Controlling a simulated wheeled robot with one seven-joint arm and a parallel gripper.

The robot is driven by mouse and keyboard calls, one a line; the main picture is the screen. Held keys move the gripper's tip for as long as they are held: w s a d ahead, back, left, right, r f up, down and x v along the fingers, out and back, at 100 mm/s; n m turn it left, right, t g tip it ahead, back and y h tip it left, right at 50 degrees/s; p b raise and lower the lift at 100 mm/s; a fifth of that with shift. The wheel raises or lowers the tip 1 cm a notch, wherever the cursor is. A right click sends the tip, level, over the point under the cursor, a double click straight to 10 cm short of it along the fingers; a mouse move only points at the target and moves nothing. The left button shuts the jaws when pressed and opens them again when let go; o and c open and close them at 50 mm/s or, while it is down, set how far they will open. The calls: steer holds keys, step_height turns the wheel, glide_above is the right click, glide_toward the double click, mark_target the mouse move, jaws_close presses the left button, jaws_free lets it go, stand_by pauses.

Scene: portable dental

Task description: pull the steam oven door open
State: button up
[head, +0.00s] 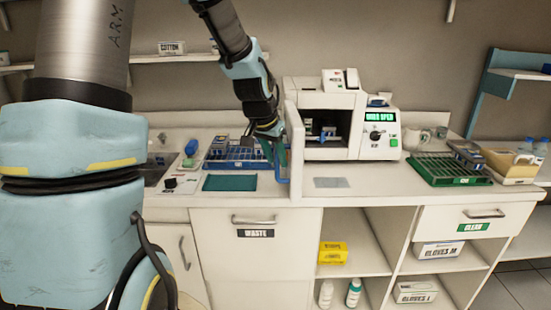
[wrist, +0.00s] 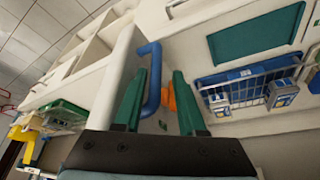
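The steam oven (head: 383,135) is a white box on the counter, and its green display reads "DOOR OPEN". Its door (head: 294,135) stands swung out at the left of the opening, seen nearly edge-on, and the dark chamber (head: 326,125) shows. The door also shows in the wrist view (wrist: 112,80) as a white slab. The blue handle (wrist: 153,75) is on the door's outer side. My gripper (wrist: 160,105) has its green fingers apart, with the handle close to the left finger; contact is unclear. In the head view my gripper (head: 275,153) is just left of the door.
A blue rack (head: 235,155) and teal mat (head: 230,183) lie left of the door. A grey plate (head: 331,183) lies in front of the oven. A green rack (head: 450,170) stands at the right. An orange item (wrist: 171,98) shows beyond my fingers.

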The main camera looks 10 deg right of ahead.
steer(key=shift+o, duration=0.4)
steer(key=shift+s, duration=0.1)
steer(key=b+v, duration=0.2)
steer(key=v, duration=0.8)
steer(key=shift+r, duration=0.4)
steer(key=s+a+f+n+y, duration=0.1)
steer(key=s+a+f+n, duration=0.3)
steer(key=a, duration=0.6)
steer(key=s+a+f+n+g+y, duration=0.1)
steer(key=s+a+f+n+y, duration=0.1)
steer(key=s+a+f+n, duration=0.2)
steer(key=s+a+f, duration=0.2)
steer(key=a+f, duration=0.2)
steer(key=a, duration=0.2)
steer(key=shift+a+f+g, duration=0.3)
steer(key=shift+a, duration=0.1)
